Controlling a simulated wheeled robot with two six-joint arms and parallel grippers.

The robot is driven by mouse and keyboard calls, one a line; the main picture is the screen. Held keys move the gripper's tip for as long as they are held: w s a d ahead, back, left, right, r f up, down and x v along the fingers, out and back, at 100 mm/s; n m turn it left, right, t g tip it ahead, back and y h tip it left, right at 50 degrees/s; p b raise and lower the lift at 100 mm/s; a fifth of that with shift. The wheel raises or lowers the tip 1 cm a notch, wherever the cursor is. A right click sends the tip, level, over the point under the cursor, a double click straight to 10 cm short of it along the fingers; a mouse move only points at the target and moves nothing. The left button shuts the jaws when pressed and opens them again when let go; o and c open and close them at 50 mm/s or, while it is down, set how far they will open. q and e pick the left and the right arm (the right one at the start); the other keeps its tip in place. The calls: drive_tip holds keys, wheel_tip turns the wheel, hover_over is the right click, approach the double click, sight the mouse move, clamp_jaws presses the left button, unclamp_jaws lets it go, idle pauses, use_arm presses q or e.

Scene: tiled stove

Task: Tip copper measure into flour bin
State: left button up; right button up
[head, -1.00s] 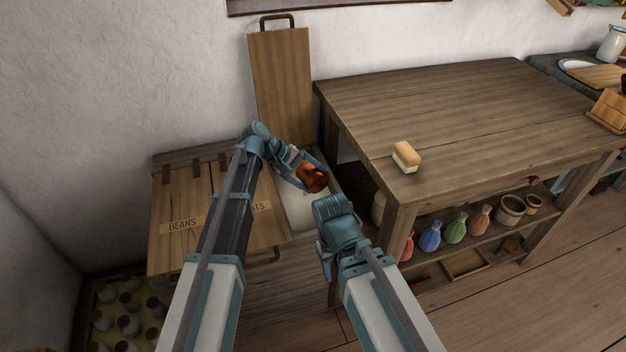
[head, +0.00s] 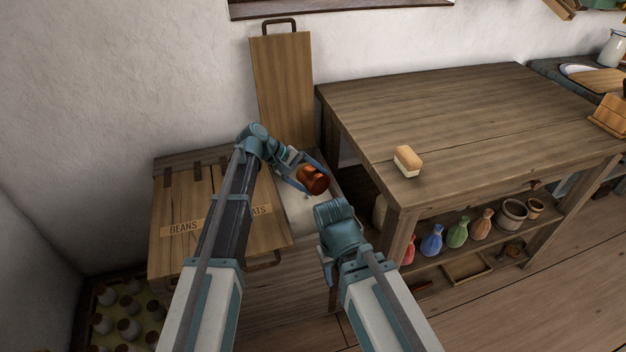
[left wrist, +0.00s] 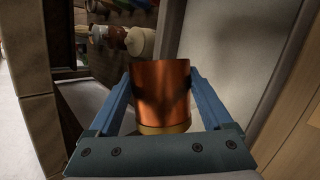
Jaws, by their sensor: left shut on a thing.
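The copper measure (head: 314,180) is a small shiny cup held between the fingers of my left gripper (head: 308,178). In the left wrist view the copper measure (left wrist: 162,92) sits between both blue fingers, its brass-coloured band towards the palm. In the head view it is tipped over above the open flour bin (head: 295,212), whose pale inside shows in part below it. My arms hide much of the bin. The bin's raised wooden lid (head: 283,85) leans against the wall. My right gripper (head: 327,274) is low in front of the bins, mostly hidden by its own arm.
Closed wooden bins labelled BEANS (head: 184,227) and partly hidden "ATS" stand left of the open bin. A wooden table (head: 450,115) stands close on the right, with a brush (head: 407,160) on top and several coloured bottles (head: 457,232) on its shelf.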

use_arm(q)
drive_tip(key=shift+w+a+r+n+g+h+b, duration=0.2)
drive_tip(key=shift+w+r+n+g+h+b, duration=0.1)
drive_tip(key=shift+w+g+h, duration=0.1)
drive_tip(key=shift+r+h, duration=0.15)
drive_tip(key=shift+h, duration=0.15)
drive_tip(key=shift+a+g, duration=0.1)
drive_tip(key=shift+g, duration=0.2)
idle(0.5)
drive_tip(key=shift+w+a+n+b, duration=0.1)
drive_tip(key=shift+w+n+b, duration=0.15)
drive_tip(key=shift+b, duration=0.25)
drive_tip(key=shift+w+a+r+n+g+h+b, duration=0.15)
drive_tip(key=shift+r+n+g+h+b, duration=0.15)
drive_tip(key=shift+g+h+b, duration=0.15)
drive_tip(key=shift+r, duration=0.1)
idle(1.3)
